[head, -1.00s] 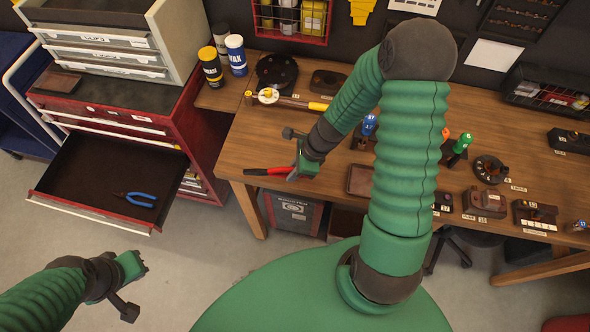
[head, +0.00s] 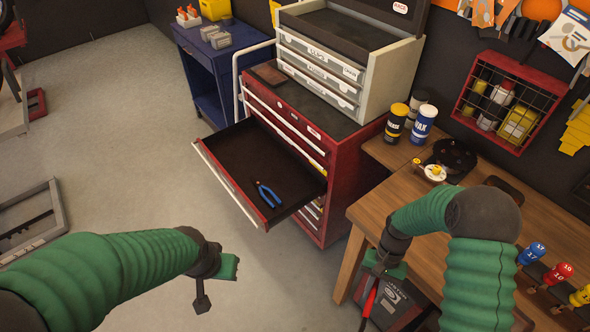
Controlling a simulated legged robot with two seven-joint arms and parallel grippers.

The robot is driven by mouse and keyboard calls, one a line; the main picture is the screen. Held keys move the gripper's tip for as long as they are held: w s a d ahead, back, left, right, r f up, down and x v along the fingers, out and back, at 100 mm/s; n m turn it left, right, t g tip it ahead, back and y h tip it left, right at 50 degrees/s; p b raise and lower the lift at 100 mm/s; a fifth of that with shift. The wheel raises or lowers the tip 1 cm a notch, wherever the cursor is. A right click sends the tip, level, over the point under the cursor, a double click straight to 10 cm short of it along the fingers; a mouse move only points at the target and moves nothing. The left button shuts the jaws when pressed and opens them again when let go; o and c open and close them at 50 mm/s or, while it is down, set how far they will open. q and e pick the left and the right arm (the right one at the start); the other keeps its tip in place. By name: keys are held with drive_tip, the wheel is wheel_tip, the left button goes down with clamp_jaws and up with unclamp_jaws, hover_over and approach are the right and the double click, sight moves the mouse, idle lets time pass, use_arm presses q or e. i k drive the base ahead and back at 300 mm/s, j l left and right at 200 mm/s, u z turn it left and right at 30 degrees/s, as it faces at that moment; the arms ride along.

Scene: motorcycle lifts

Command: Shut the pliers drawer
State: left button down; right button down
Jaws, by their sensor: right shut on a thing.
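The drawer (head: 231,145) of the red tool cabinet (head: 345,170) is pulled out and stands open. Blue-handled pliers (head: 267,193) lie on its dark floor near the front right. My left gripper (head: 222,283) hangs below and in front of the drawer, apart from it; its jaws are too unclear to read. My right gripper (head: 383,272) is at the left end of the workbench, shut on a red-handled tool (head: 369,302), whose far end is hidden.
The wooden workbench (head: 377,208) stands right of the cabinet, with cans (head: 423,124) and numbered screwdrivers on it. A grey drawer unit (head: 380,70) sits on the cabinet. A blue cart (head: 205,70) stands behind left.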

sight(274, 172)
drive_tip(key=i+j, duration=0.3)
drive_tip(key=i+j+z, duration=0.15)
drive_tip(key=j, duration=0.25)
drive_tip(key=i+j, duration=0.35)
drive_tip(key=i+j+z, duration=0.1)
drive_tip(key=i+j, duration=0.45)
drive_tip(key=j, duration=0.2)
drive_tip(key=i+j+z, duration=0.15)
drive_tip(key=j, duration=0.25)
drive_tip(key=i+j, duration=0.35)
